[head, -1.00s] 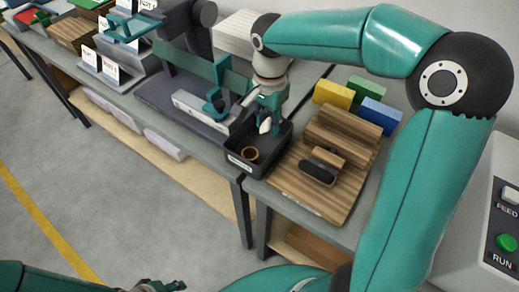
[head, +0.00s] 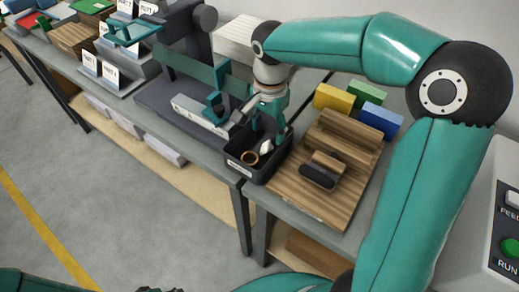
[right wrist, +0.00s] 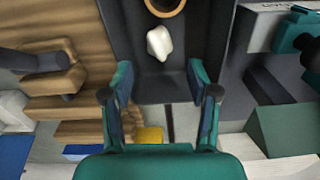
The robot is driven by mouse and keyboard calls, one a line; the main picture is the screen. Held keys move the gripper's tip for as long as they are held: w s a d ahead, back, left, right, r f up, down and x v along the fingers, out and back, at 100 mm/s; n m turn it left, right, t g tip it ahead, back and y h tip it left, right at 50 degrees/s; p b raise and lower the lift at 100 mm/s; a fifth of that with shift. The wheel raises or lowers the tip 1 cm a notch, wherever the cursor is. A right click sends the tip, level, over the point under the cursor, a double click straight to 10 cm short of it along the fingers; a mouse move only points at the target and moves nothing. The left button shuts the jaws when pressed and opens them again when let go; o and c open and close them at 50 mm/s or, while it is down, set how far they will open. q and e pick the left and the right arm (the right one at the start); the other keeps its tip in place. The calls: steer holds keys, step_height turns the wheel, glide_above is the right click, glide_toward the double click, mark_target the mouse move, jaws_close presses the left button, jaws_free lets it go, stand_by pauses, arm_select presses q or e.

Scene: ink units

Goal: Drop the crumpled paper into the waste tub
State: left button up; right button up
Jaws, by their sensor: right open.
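The crumpled paper (head: 265,146) is a small white lump inside the dark waste tub (head: 247,175), beside a brown ring (head: 250,158). In the right wrist view the paper (right wrist: 159,43) lies beyond my fingertips, clear of both, near the ring (right wrist: 163,6) in the tub (right wrist: 206,35). My right gripper (head: 268,128) is over the tub, fingers pointing down. It also shows in the right wrist view (right wrist: 160,85), with its fingers apart and nothing between them. Only a dark bit of my left gripper (head: 160,290) shows at the bottom edge; its jaws cannot be made out.
A wooden board (head: 300,195) with a dark-padded block (head: 318,177) lies right of the tub. Yellow (head: 332,97), green (head: 368,93) and blue (head: 380,120) blocks stand behind it. A grey machine (head: 205,113) stands close on the tub's left.

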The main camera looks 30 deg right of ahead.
step_height(320, 180, up, 12)
steer(key=shift+f, duration=0.25)
stand_by(0.6)
